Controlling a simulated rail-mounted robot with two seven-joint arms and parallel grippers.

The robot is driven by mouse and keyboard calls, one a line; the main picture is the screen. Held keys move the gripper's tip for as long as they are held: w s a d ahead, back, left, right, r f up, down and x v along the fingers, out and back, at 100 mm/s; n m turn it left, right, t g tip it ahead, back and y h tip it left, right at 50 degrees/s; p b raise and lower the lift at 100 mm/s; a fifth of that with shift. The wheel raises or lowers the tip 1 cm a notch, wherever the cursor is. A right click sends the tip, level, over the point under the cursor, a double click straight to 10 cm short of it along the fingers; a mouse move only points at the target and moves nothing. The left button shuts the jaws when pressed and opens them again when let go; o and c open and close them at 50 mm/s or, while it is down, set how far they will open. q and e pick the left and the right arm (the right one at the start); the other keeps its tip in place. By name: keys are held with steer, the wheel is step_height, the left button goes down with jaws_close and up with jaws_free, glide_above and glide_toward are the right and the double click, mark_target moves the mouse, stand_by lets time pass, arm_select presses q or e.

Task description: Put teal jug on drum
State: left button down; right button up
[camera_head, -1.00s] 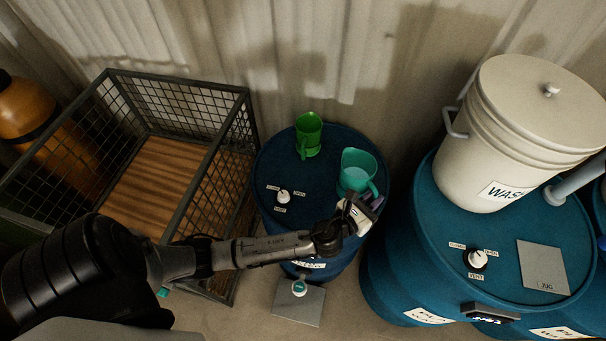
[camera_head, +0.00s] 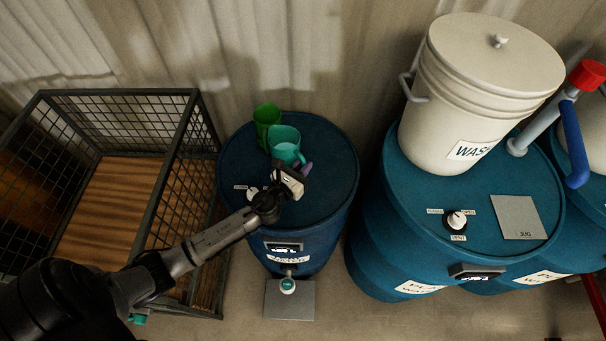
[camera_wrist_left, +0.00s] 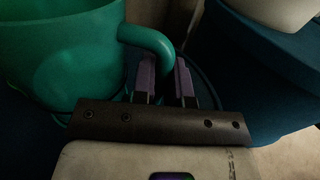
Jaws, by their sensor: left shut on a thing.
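The teal jug (camera_head: 284,150) is at the back of the smaller blue drum (camera_head: 325,205) in the head view, partly in front of a green jug (camera_head: 265,117). Whether it touches the drum top or hangs just above it I cannot tell. My left gripper (camera_head: 303,173) is shut on the jug's handle. In the left wrist view the purple fingers (camera_wrist_left: 168,82) close around the handle of the teal jug (camera_wrist_left: 62,50). A larger blue drum (camera_head: 385,222) to the right carries a grey plate marked JUG (camera_head: 518,217). My right gripper is out of view.
A white lidded WASH bucket (camera_head: 455,110) stands on the larger drum, beside a vent knob (camera_head: 456,221). A pipe with a red cap (camera_head: 587,75) and blue handle rises at right. A wire crate (camera_head: 178,180) stands left. The plate's top is bare.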

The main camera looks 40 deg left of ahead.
arm_select(q)
steer(key=shift+f+b, duration=1.3)
steer(key=shift+f, duration=0.7)
steer(key=shift+f, duration=0.15)
steer(key=c, duration=1.1)
jaws_free()
